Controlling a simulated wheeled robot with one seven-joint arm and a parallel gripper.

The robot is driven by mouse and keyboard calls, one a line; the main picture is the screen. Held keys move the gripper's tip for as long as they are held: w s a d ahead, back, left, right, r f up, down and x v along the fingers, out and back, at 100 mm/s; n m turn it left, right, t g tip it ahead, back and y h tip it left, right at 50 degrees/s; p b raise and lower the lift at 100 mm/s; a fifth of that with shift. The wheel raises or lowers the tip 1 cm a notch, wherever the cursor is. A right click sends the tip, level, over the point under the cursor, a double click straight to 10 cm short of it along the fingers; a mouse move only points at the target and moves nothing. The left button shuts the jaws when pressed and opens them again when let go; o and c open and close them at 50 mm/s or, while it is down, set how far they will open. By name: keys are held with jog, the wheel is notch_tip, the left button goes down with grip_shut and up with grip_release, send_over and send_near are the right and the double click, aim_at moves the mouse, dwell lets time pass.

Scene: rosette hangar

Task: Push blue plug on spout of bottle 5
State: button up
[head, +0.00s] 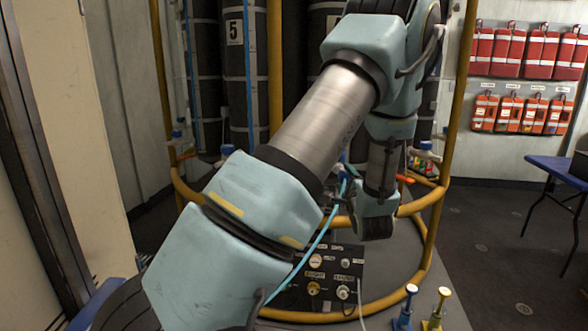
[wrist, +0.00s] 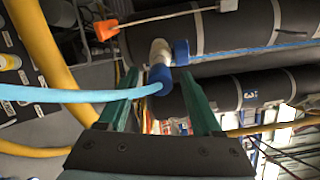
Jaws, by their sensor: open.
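Bottle 5 (head: 238,80) is a tall dark cylinder at the upper left of the head view, with a "5" label. Its spout cannot be made out for certain. In the wrist view, my gripper (wrist: 160,82) is open, one green finger on each side of a blue plug (wrist: 160,78) on a light-blue hose. The plug meets a white spout fitting (wrist: 160,52) with a blue cap. I cannot tell whether it is fully seated, or whether the fingers touch it.
Yellow rails (head: 432,232) ring the bottles. A labelled control panel (head: 325,275) stands low inside the ring. An orange-tipped lever (wrist: 107,30) is near the spout. Open floor lies right.

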dwell(0.8)
grip_shut()
dwell(0.4)
dwell(0.8)
jog(key=shift+s+d+p, duration=0.15)
jog(key=shift+s+p, duration=0.2)
jog(key=shift+s, duration=1.15)
jog(key=shift+s+d+p, duration=0.1)
jog(key=shift+s+p, duration=0.2)
jog(key=shift+s, duration=1.15)
